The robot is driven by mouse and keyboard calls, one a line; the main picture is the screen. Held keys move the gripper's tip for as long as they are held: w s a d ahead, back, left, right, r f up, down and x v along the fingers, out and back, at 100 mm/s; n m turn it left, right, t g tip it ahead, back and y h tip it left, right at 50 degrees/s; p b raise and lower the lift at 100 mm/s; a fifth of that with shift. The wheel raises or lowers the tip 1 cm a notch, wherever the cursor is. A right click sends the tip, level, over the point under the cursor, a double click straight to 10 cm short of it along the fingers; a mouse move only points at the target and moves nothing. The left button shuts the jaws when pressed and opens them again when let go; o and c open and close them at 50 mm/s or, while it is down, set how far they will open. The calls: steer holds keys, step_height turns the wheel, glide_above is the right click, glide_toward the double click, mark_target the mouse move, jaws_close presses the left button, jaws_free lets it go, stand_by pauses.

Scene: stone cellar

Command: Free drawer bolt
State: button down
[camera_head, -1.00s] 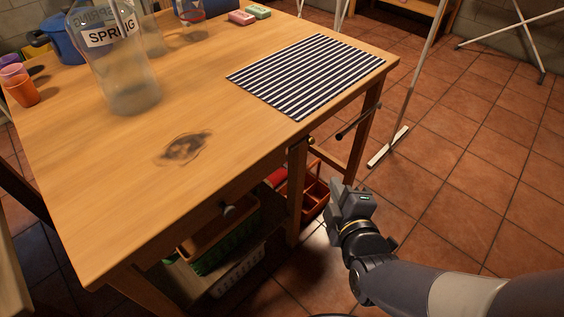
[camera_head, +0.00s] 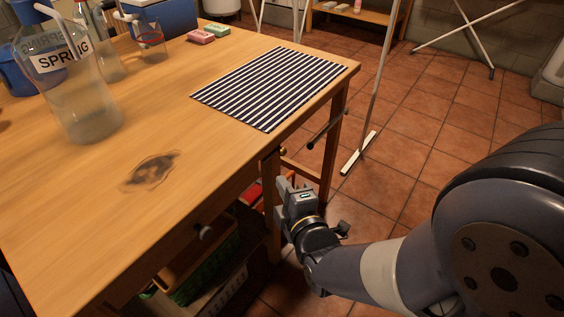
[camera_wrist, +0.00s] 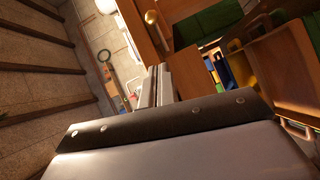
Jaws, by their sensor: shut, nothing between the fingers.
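A wooden table (camera_head: 95,215) fills the left of the head view. Its drawer front carries a grey round knob (camera_head: 205,232). A small brass knob (camera_head: 283,151) shows at the table's corner under the top, and a dark rod (camera_head: 325,130) sticks out from the side beyond it. I cannot tell which of these is the drawer bolt. My gripper (camera_head: 283,188) is shut and empty, beside the table's front leg, below the brass knob and apart from it. In the wrist view my shut fingers (camera_wrist: 155,78) point at wooden parts of the table.
A striped mat (camera_head: 270,87), a clear bottle (camera_head: 82,100), a glass jug (camera_head: 150,40) and pink and green blocks stand on the table. Crates and baskets sit beneath it. A thin white stand (camera_head: 372,90) rises behind. Tiled floor (camera_head: 430,150) is open at right.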

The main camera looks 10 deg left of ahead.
mark_target(283, 152)
steer(key=w+a+f, duration=0.1)
steer(key=w+a, duration=0.1)
steer(key=w, duration=0.6)
steer(key=shift+w+a+f+b, duration=0.3)
steer(key=shift+w+b, duration=0.05)
steer(key=shift+w, duration=0.05)
